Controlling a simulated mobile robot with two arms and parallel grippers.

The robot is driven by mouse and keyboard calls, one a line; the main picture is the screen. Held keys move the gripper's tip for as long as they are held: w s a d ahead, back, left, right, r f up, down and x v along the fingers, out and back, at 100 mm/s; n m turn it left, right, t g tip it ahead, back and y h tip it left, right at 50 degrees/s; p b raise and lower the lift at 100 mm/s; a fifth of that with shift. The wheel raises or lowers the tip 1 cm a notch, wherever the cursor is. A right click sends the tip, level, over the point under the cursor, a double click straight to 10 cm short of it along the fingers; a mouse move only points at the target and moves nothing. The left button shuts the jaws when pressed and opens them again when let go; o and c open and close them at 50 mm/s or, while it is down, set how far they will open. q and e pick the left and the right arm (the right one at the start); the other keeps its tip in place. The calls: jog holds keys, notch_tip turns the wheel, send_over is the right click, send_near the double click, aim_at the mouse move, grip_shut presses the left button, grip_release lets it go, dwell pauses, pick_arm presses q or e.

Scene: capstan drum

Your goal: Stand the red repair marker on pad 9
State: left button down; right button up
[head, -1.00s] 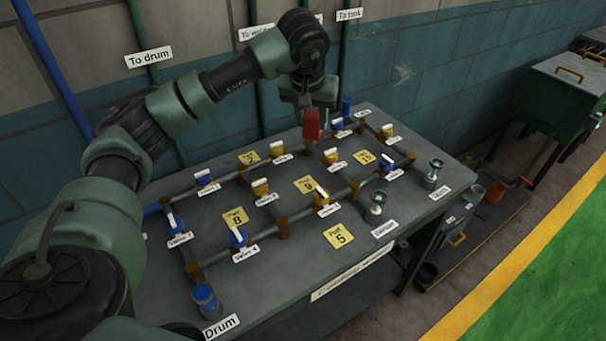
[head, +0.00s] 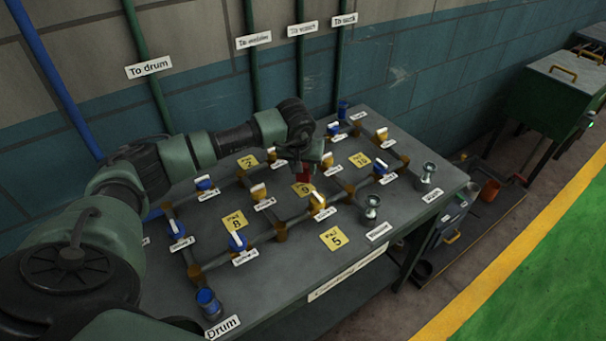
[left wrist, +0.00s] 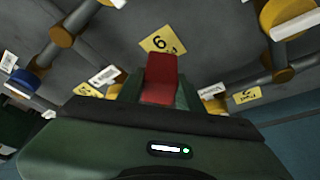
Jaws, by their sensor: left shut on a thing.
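The red repair marker (head: 304,174) is held in my left gripper (head: 302,167), which is shut on it. In the head view the marker overlaps the far edge of the yellow pad 9 (head: 302,189). In the left wrist view the red marker (left wrist: 162,75) points toward the yellow pad 9 (left wrist: 158,42), whose number shows turned round. Whether its lower end touches the pad or hangs above it, I cannot tell. My right gripper is not in view.
Pipes with blue and yellow valves run across the grey table (head: 290,290) around the pads. The yellow pad 5 (head: 333,239) and pad 8 (head: 235,221) lie nearby. A metal cup-shaped fitting (head: 371,207) stands to the right. A blue drum fitting (head: 208,302) is at the front left.

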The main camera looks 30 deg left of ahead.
aim_at(303, 181)
pick_arm(q)
notch_tip(303, 181, down, 4)
jog(key=shift+r+p, duration=0.25)
jog(key=shift+p, duration=0.05)
jog(key=shift+f, duration=0.1)
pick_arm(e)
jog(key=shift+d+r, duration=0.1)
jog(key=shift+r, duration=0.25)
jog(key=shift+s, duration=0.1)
pick_arm(q)
jog(key=c, duration=0.9)
grip_release()
jog(key=shift+f, duration=0.1)
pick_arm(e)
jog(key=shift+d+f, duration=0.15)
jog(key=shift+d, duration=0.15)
pick_arm(q)
jog(key=shift+s+r, duration=0.1)
jog(key=shift+r, duration=0.2)
jog(key=shift+b+v, duration=1.55)
jog(key=shift+v, duration=4.3)
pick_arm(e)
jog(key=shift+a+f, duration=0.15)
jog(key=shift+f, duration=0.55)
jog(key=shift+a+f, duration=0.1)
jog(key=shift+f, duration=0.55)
